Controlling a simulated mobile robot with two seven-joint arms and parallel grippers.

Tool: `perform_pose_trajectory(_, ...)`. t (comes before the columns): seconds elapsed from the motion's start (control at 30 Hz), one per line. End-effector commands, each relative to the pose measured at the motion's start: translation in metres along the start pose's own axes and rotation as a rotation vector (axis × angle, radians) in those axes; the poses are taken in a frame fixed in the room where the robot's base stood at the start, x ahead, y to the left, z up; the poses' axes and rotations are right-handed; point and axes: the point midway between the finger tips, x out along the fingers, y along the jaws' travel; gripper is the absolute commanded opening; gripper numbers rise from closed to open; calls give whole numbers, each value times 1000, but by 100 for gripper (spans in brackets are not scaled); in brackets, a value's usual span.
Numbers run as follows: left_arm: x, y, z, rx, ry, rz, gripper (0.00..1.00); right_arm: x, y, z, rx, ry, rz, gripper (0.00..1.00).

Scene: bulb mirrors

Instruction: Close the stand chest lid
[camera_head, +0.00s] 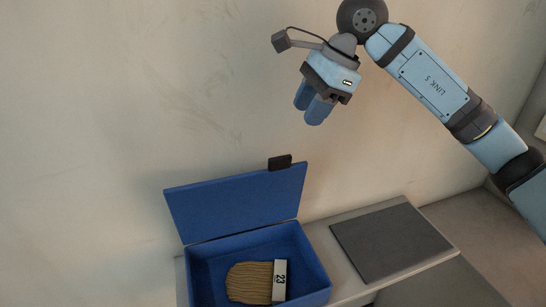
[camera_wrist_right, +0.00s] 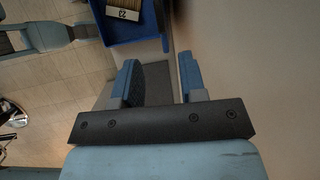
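The blue chest (camera_head: 204,274) stands on a pale stand (camera_head: 345,286) against the wall in the head view. Its lid (camera_head: 235,203) is open, raised at the back edge, with a black tab (camera_head: 280,162) on its upper edge. A brush (camera_head: 250,283) marked 23 lies inside. My right gripper (camera_head: 310,112) hangs above and to the right of the lid, apart from it. In the right wrist view, its two blue fingers (camera_wrist_right: 158,70) are spread with nothing between them, and part of the chest (camera_wrist_right: 138,28) shows beyond. My left gripper is not seen.
A dark grey flat panel (camera_head: 390,242) lies on the stand to the right of the chest. The plain wall (camera_head: 110,110) is close behind the lid. The space above the open chest is clear.

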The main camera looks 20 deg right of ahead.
Motion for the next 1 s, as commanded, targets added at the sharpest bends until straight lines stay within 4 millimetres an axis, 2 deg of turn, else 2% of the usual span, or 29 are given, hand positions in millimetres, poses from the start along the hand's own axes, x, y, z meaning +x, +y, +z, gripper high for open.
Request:
perform_pose_trajectory(0.4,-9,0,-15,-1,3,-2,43,84,1,1,0,-2,6,38)
perform_pose_trajectory(0.53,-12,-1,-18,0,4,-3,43,106,1,1,0,-2,5,38)
perform_pose_trajectory(0.73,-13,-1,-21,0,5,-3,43,124,1,1,0,-3,3,38)
perform_pose_trajectory(1.0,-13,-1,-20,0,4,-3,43,127,1,0,0,-2,2,38)
